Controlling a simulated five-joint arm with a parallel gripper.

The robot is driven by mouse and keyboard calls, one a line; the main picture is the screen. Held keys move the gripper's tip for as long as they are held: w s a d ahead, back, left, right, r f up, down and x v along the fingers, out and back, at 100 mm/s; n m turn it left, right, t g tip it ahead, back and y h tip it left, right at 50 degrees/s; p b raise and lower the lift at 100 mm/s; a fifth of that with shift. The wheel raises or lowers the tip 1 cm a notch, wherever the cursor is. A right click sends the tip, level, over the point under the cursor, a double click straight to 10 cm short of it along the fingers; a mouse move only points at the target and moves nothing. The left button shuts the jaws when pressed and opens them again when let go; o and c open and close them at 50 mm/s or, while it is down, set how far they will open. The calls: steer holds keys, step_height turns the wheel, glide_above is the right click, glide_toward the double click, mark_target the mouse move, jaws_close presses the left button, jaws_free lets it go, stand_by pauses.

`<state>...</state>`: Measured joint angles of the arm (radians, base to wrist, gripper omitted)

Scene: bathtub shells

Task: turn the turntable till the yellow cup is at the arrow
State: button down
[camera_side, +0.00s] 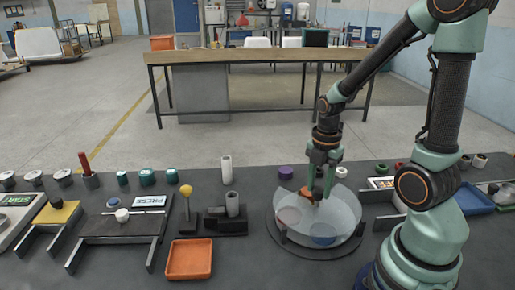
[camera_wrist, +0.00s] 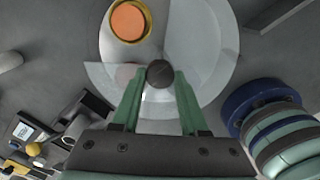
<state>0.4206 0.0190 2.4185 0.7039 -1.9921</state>
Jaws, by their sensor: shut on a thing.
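The round turntable (camera_side: 352,241) stands right of centre in the side view, with a pale, partly see-through cover over it; it also shows in the wrist view (camera_wrist: 205,50). My gripper (camera_side: 317,198) is over its middle. In the wrist view my gripper (camera_wrist: 159,78) has its fingers on either side of a dark round knob (camera_wrist: 160,72). A yellow-rimmed cup with an orange inside (camera_wrist: 130,21) is at the top of the wrist view, apart from the fingers. A blue cup (camera_side: 323,239) and a reddish cup (camera_side: 289,215) show through the cover. I cannot make out the arrow.
An orange tray (camera_side: 189,259) lies left of the turntable. A dark stand with a grey cylinder (camera_side: 232,205) is between them and further back. A purple round thing (camera_side: 286,172) is behind the turntable. A blue tray (camera_side: 473,199) is at the right.

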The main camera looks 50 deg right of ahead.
steer(key=shift+r, duration=0.1)
steer(key=shift+c, duration=2.1)
jaws_free()
step_height(320, 180, up, 12)
